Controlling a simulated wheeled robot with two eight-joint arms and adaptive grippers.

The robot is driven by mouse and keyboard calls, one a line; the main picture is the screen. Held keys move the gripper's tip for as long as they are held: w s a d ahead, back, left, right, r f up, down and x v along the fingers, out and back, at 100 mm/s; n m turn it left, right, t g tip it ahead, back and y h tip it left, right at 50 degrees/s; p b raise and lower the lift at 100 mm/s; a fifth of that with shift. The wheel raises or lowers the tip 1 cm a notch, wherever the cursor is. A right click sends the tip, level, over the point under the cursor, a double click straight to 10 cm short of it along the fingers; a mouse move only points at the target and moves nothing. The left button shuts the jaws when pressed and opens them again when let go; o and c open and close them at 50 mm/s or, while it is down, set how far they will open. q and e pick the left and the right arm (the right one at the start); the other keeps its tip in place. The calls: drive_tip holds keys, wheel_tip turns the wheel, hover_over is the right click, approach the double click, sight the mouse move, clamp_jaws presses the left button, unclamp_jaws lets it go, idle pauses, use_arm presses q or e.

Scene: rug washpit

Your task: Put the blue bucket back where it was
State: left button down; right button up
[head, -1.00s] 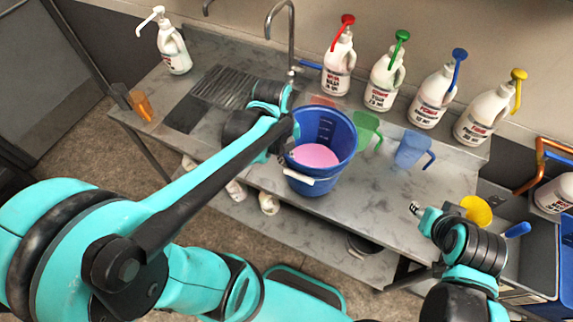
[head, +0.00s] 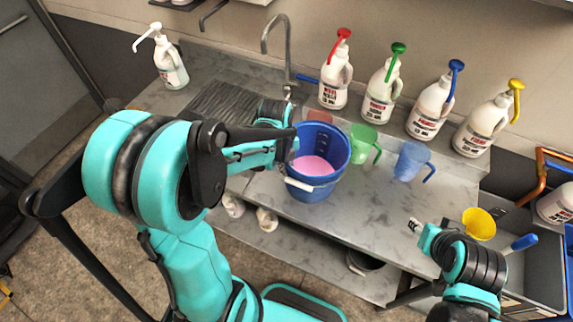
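The blue bucket (head: 324,188) is upright at the middle of the steel counter, near its front edge, with pink liquid (head: 312,166) inside. Its handle with a white grip hangs down at the front left. I cannot tell whether its base touches the counter. My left gripper (head: 289,146) is at the bucket's left rim; its fingers are dark and partly hidden, so I cannot see whether they close on the rim. My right gripper (head: 416,226) is apart from the bucket, over the counter's right front; its finger opening is too small to read.
A red jug (head: 319,117), green jug (head: 362,146) and blue jug (head: 409,162) stand close behind and right of the bucket. Several pump bottles (head: 428,107) line the back. A tap (head: 284,50) rises behind the drainer (head: 222,101). A yellow scoop (head: 479,224) is at the right.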

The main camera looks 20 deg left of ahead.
use_arm(q)
drive_tip(key=shift+r, duration=0.1)
drive_tip(key=c, duration=2.2)
unclamp_jaws()
drive_tip(key=shift+f, duration=0.25)
drive_tip(key=o, duration=0.5)
drive_tip(key=shift+s+r, duration=0.1)
drive_tip(key=shift+r, duration=0.1)
